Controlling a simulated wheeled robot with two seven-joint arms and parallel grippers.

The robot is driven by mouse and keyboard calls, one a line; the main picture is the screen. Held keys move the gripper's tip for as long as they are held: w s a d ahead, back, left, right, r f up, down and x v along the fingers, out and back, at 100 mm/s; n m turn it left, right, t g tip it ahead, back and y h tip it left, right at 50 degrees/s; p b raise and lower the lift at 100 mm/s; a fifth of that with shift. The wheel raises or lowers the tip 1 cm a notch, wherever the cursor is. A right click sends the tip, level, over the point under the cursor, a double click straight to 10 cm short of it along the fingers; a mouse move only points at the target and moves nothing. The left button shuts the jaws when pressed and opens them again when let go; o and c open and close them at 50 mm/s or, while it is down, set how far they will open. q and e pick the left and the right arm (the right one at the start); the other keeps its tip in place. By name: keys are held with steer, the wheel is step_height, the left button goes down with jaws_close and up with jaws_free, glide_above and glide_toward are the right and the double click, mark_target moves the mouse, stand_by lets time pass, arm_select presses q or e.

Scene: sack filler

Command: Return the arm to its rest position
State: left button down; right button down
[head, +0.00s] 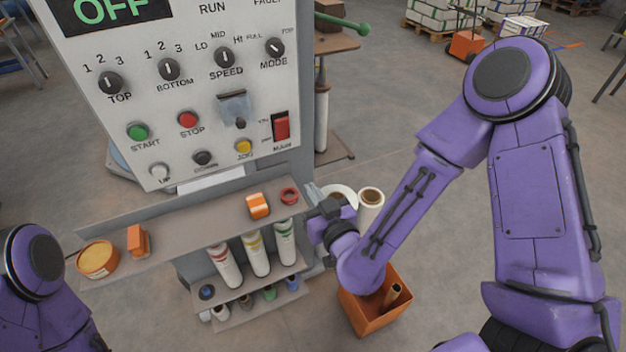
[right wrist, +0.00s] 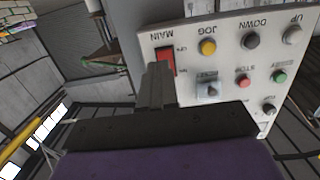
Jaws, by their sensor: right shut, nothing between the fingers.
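My right arm (head: 430,170) reaches in from the right in the head view. Its gripper (head: 328,208) is in front of the lower right of the control panel, just right of the shelf. In the right wrist view the gripper fingers (right wrist: 157,85) are closed together and empty. They overlap the red MAIN switch (right wrist: 165,60) in that view; whether they touch it I cannot tell. The red switch (head: 281,125) shows clear in the head view. My left arm (head: 40,280) shows at the lower left; its gripper is out of view.
The control panel (head: 200,75) reads OFF.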

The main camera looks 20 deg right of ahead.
steer(key=shift+f, duration=0.1)
stand_by(0.5)
steer(key=s+d+f+m+g+h+b, duration=0.1)
steer(key=s+d+f+m+g, duration=0.15)
steer(key=f, duration=0.55)
steer(key=s+d+f+m+g+b, duration=0.15)
steer(key=s+f+m+g, duration=0.25)
steer(key=f, duration=0.5)
steer(key=s+d+f+g+h+b, duration=0.1)
steer(key=s+d+f+g+b, duration=0.1)
steer(key=s+d+f, duration=0.3)
steer(key=s+d+f+g+h+b, duration=0.2)
steer(key=s+d+f+g, duration=0.2)
steer(key=s+f, duration=0.7)
steer(key=s+m+g, duration=0.1)
steer(key=s, duration=0.2)
steer(key=shift+d+f, duration=0.3)
steer(key=shift+d, duration=0.05)
